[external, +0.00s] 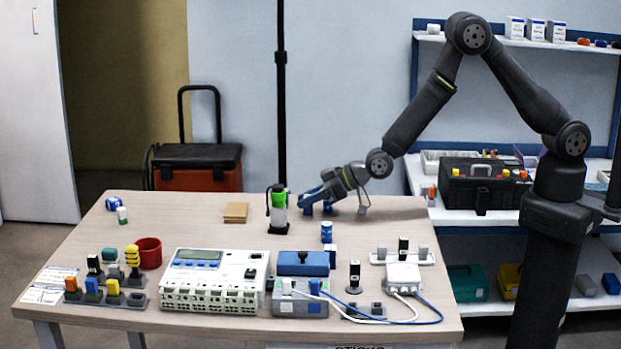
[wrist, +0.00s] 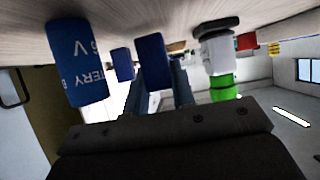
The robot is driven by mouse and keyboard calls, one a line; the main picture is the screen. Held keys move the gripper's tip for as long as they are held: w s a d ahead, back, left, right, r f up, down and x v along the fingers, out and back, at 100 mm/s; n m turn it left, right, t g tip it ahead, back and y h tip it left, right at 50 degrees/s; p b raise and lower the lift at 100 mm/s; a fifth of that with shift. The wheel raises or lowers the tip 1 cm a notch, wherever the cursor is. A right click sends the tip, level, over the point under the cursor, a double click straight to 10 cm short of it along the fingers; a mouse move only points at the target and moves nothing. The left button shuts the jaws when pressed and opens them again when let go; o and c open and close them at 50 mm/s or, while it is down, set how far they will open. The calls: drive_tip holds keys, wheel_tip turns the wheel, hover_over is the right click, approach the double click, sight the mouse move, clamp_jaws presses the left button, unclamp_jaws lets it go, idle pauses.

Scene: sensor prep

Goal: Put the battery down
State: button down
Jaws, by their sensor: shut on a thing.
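My gripper (external: 317,203) is low over the back right of the table, its blue fingers close to the tabletop. It is shut on the blue battery (wrist: 76,62), whose white lettering shows large at the left of the wrist view. The battery's end is close to the tabletop; whether it touches is hard to tell. In the external view the blue fingers and the battery blend, so its outline is unclear. Another blue-and-white cylinder (external: 327,232) stands nearer the front.
A green-topped bottle (external: 279,198) stands just left of my gripper and also shows in the wrist view (wrist: 221,82). A blue box (external: 303,263), a white metering unit (external: 213,284) and a white box with cables (external: 403,275) fill the front.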

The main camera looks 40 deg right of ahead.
drive_tip(key=r, duration=0.1)
drive_tip(key=d+r, duration=0.1)
drive_tip(key=r, duration=0.2)
drive_tip(key=shift+w+d, duration=0.15)
drive_tip(key=shift+w, duration=0.1)
drive_tip(key=w+d+r, duration=0.3)
drive_tip(key=d+r, duration=0.7)
drive_tip(key=r, duration=0.1)
drive_tip(key=shift+w+a+r, duration=1.1)
drive_tip(key=shift+a+r, duration=0.4)
drive_tip(key=shift+a, duration=4.35)
hover_over(255, 248)
wheel_tip(255, 248, down, 8)
wheel_tip(255, 248, down, 11)
drive_tip(key=shift+a+r, duration=0.1)
drive_tip(key=shift+r, duration=0.1)
drive_tip(key=shift+f, duration=0.2)
